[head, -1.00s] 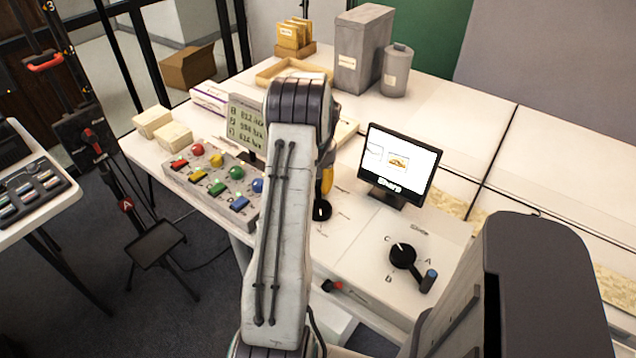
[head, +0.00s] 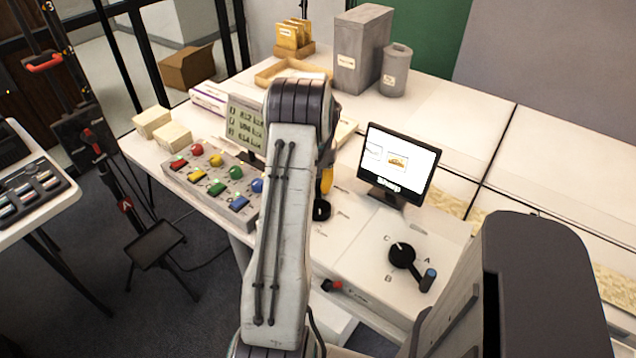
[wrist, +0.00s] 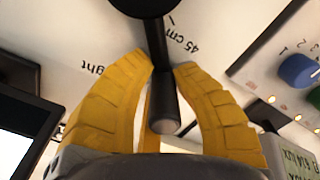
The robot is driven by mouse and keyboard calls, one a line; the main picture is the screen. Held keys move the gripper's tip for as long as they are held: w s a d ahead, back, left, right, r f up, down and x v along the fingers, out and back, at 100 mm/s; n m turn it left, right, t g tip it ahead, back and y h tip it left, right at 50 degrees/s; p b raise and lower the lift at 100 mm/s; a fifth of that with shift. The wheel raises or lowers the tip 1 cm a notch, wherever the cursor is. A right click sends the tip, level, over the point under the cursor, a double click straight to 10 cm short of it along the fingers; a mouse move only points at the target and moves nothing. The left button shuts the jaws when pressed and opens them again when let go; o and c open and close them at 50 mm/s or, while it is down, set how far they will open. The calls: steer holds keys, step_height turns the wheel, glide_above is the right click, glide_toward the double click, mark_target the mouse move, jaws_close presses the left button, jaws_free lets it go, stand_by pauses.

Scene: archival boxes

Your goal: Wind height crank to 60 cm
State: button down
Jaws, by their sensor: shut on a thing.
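The black height crank (head: 321,210) is on the white desk panel, just beyond my arm in the head view. In the wrist view its round hub (wrist: 150,6) is at the top edge, and its dark handle (wrist: 163,108) runs down between my yellow fingers. My gripper (wrist: 164,68) is shut around this handle. In the head view my gripper (head: 327,180) shows only as a yellow strip, mostly hidden by my arm. A printed "45 cm" mark (wrist: 181,36) lies right of the hub in the wrist view, and a partly cropped label (wrist: 98,69) ends in "ght".
Beside the crank stand a small monitor (head: 399,160) and a second black crank dial (head: 402,255) marked A, B, C. A button box (head: 213,182) and a lux display (head: 244,125) stand left of my arm. A red-tipped knob (head: 332,286) is on the panel's front.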

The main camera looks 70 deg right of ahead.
mark_target(351, 207)
steer(key=shift+s+d, duration=0.1)
steer(key=shift+d, duration=0.05)
steer(key=s+m, duration=0.2)
steer(key=m, duration=0.1)
steer(key=shift+s+d+m, duration=0.2)
steer(key=shift+s+m, duration=0.05)
steer(key=shift+m, duration=0.05)
steer(key=s+m, duration=0.1)
steer(key=s+m+b, duration=0.1)
steer(key=m, duration=0.1)
steer(key=shift+s+a+m, duration=0.2)
steer(key=shift+s+m, duration=0.1)
steer(key=shift+s, duration=0.05)
steer(key=s+m, duration=0.1)
steer(key=s+a+m, duration=0.1)
steer(key=m, duration=0.1)
steer(key=shift+s+a+f+m+b, duration=0.1)
steer(key=shift+s+m+b, duration=0.05)
steer(key=shift+m+b, duration=0.2)
steer(key=m, duration=0.1)
steer(key=s+a+m, duration=0.1)
steer(key=shift+s+a+m, duration=0.2)
steer(key=shift+s+m, duration=0.05)
steer(key=shift+m, duration=0.1)
steer(key=shift+s+a+b, duration=0.3)
steer(key=shift+s+a, duration=0.1)
steer(key=shift+a, duration=0.2)
steer(key=c, duration=1.1)
jaws_free()
